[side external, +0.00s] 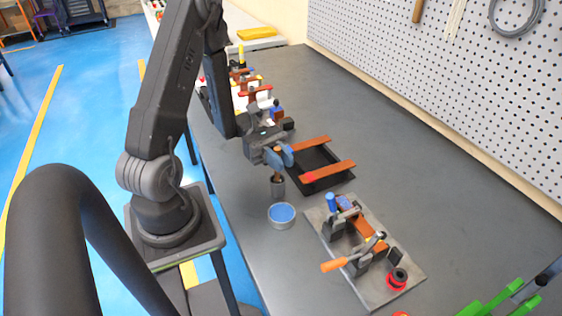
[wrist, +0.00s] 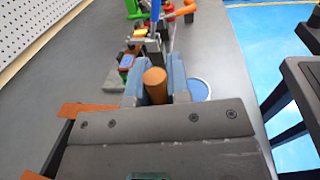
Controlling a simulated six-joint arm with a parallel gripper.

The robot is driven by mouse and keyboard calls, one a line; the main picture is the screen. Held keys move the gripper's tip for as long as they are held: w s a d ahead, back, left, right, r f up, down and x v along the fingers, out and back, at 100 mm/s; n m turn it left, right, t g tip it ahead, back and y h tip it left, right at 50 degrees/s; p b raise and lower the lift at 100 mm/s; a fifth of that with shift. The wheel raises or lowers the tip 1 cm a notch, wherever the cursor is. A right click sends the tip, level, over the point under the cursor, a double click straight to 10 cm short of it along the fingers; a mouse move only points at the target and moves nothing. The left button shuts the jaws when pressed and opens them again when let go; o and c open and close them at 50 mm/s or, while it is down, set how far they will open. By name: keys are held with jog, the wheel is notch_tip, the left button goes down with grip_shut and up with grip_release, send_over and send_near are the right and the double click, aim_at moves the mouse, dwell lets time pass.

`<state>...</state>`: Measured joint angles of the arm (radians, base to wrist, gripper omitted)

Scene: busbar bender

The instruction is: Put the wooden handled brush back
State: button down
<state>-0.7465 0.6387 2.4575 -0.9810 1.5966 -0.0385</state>
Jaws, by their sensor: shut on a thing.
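My gripper (side external: 279,155) is shut on the brush, with its blue fingers on either side of the wooden handle (side external: 275,161). The brush hangs upright, with its dark lower part (side external: 278,187) pointing down. In the wrist view the round top of the brush's handle (wrist: 155,88) shows between the fingers of my gripper (wrist: 157,76). A round tin with a blue inside (side external: 282,213) stands on the bench just in front of the brush in the side view. It also shows right of the fingers in the wrist view (wrist: 199,90). I cannot tell whether the brush's lower end touches the bench.
A black tray (side external: 334,183) with copper-coloured bars lies right of my gripper. A bender on a grey plate (side external: 408,282), with an orange-handled lever (side external: 334,265), stands nearer the camera. Several coloured parts crowd the bench behind my gripper.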

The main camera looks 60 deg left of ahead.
jog(key=shift+f, duration=0.3)
jog(key=shift+f, duration=0.1)
jog(key=c, duration=1.1)
grip_release()
jog(key=s+a, duration=0.2)
jog(key=a, duration=1)
jog(key=shift+d, duration=0.1)
